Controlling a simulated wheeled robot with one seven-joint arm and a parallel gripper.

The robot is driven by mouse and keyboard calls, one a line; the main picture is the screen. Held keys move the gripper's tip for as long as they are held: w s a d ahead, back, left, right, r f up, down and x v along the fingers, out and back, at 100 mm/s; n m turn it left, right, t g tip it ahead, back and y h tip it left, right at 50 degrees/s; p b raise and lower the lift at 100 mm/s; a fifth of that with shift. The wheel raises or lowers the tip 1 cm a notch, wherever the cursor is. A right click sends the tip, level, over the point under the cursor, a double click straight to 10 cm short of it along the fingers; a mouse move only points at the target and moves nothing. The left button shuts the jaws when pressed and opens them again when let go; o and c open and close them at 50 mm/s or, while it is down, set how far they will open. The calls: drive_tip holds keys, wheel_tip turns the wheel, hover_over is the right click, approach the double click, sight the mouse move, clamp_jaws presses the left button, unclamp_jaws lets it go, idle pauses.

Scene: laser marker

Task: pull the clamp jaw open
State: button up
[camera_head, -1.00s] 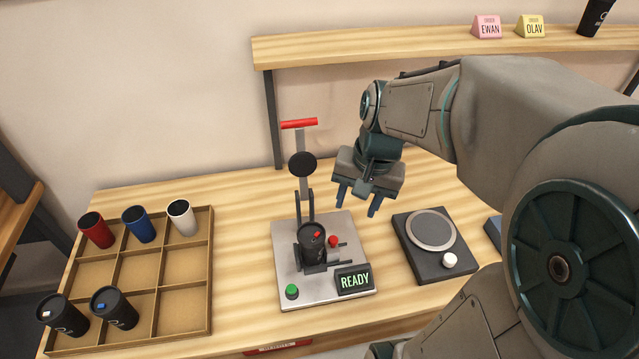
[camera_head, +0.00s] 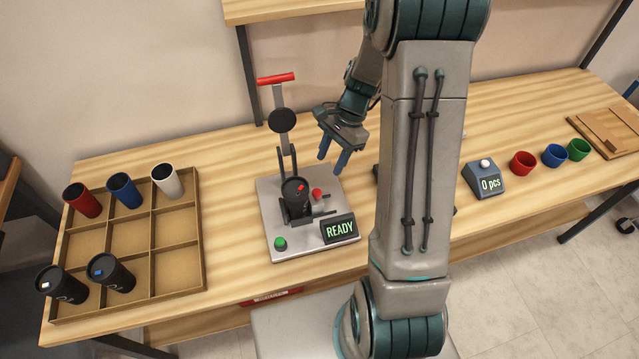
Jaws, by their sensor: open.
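The laser marker (camera_head: 268,219) is a grey plate with an upright post, a round black head and a red handle (camera_head: 276,78) on top. A black tumbler (camera_head: 296,192) with a red mark stands in its clamp. A small red knob (camera_head: 317,194) sits just right of the tumbler, on the clamp side. The clamp jaws are mostly hidden by the tumbler, so I cannot tell their gap. My gripper (camera_head: 333,158) is open and empty, fingers pointing down, above and to the right of the red knob, apart from it.
A display reading READY (camera_head: 340,229) and a green button (camera_head: 280,243) sit at the plate's front. A wooden tray (camera_head: 180,267) with several tumblers lies left. A counter reading 0 pcs (camera_head: 486,181) and coloured cups (camera_head: 522,162) stand right. My arm covers the table's middle.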

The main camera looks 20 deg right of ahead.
sight(318, 191)
drive_tip(key=p+x, duration=0.1)
drive_tip(key=x, duration=0.8)
drive_tip(key=shift+f, duration=0.2)
